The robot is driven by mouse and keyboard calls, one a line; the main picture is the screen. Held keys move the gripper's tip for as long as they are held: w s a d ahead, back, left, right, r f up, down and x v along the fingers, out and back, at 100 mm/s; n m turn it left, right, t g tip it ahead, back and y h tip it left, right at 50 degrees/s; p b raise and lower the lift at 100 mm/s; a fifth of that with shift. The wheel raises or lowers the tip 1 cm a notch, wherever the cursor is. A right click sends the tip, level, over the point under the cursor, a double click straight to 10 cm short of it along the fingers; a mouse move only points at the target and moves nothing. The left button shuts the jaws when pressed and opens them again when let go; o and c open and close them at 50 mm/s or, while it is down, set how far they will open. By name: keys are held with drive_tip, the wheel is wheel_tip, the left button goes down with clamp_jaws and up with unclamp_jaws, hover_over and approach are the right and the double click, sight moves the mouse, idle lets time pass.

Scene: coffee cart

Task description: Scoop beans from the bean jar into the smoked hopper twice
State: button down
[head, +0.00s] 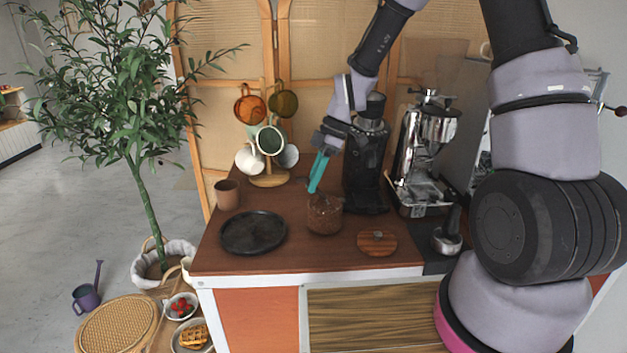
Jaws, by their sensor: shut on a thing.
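My gripper (327,146) is shut on a teal scoop (319,172) that points down, slightly tilted. The scoop's lower end shows just above and left of the bean jar (324,216); whether it is over the mouth, and whether it holds beans, I cannot tell. The jar is clear, with brown beans in it, and stands open on the cart top. The black grinder (365,170) stands behind and right of the jar. Its dark smoked hopper (376,106) is on top, partly hidden by my arm; its contents cannot be seen.
A round wooden lid (377,242) lies right of the jar. A black tray (253,232) and brown cup (227,194) are to the left. A mug tree (269,180) with several mugs stands behind. A chrome espresso machine (425,155) is right of the grinder.

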idle(0.4)
drive_tip(key=shift+r, duration=4.25)
